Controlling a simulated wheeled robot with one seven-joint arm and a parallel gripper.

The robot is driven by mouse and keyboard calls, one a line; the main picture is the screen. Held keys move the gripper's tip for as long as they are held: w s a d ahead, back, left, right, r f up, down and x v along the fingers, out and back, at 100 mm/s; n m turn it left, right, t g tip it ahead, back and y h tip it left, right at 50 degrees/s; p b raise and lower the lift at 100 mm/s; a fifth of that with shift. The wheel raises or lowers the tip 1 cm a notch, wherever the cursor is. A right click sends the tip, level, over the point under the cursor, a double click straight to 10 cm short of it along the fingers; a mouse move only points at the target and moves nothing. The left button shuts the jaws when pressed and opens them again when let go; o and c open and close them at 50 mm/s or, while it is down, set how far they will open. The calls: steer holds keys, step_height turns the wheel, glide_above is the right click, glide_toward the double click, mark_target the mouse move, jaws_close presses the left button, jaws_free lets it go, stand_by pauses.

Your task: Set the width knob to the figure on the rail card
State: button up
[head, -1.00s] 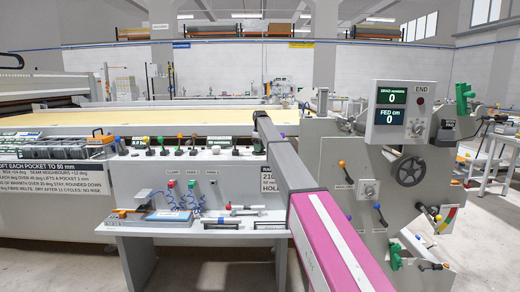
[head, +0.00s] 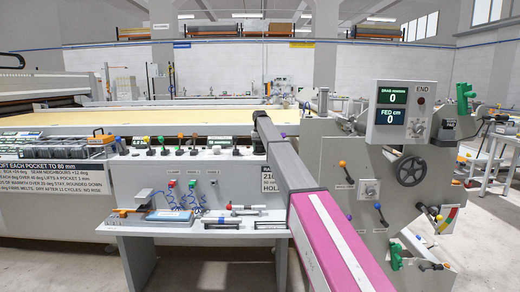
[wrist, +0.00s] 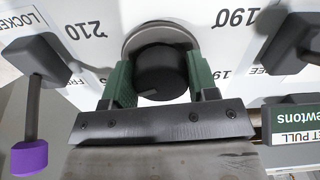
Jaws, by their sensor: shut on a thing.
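The black round width knob (wrist: 160,72) sits on a pale round base in the wrist view. My gripper (wrist: 158,82) has its two green fingers on either side of the knob and is shut on it. Figures 210 and 190 are printed on the white panel around it. A faint mark shows on the knob's lower edge; I cannot tell what figure it points at. In the head view my arm hides the knob and gripper. The rail card (head: 266,176) shows a figure beginning 21; my arm covers its right side.
A purple-tipped lever (wrist: 30,152) stands left of the knob by a LOCKED label. A dark lever (wrist: 290,45) stands at right by FREE. A display box (wrist: 292,120) sits below it. The head view shows an END box (head: 402,112) reading 0 and 0, and a handwheel (head: 411,171).

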steer(key=m, duration=0.5)
steer(key=shift+a+m, duration=0.15)
steer(key=shift+m, duration=0.15)
steer(key=shift+w+a+m, duration=0.1)
steer(key=shift+w+m, duration=0.05)
steer(key=shift+m, duration=2.05)
steer(key=o, duration=0.9)
steer(key=shift+r, duration=0.1)
step_height(320, 180, up, 11)
steer(key=shift+f, duration=0.2)
